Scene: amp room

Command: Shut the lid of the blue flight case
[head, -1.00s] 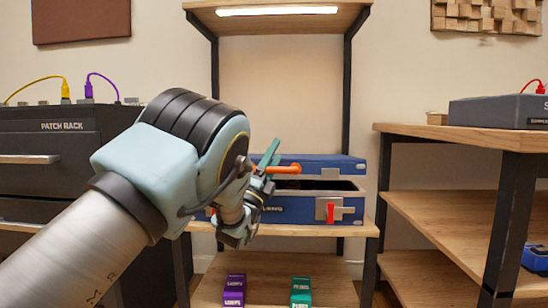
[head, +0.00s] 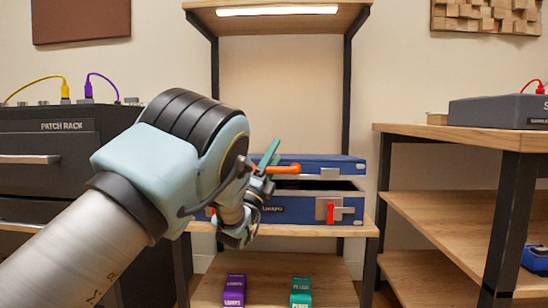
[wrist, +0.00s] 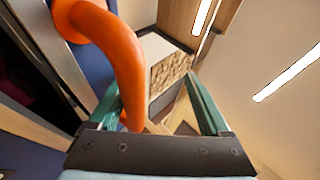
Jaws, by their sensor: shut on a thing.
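The blue flight case (head: 295,212) sits on the middle wooden shelf, with a silver plate and a red latch (head: 330,212) on its front. Its blue lid (head: 335,165) is partly open, with a dark gap between lid and body. An orange handle (head: 285,169) sticks out at the lid's left part. My gripper (head: 270,160) is at this handle, shut on it. In the wrist view the orange handle (wrist: 125,60) runs between the teal fingers, close to the left one. My forearm and wrist hide the left part of the case.
A purple box (head: 234,290) and a teal box (head: 301,292) stand on the lower shelf. A black patch rack (head: 50,150) is at the left. A wooden shelf unit (head: 450,134) stands at the right. Black posts flank the case shelf, and the space above the lid is clear.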

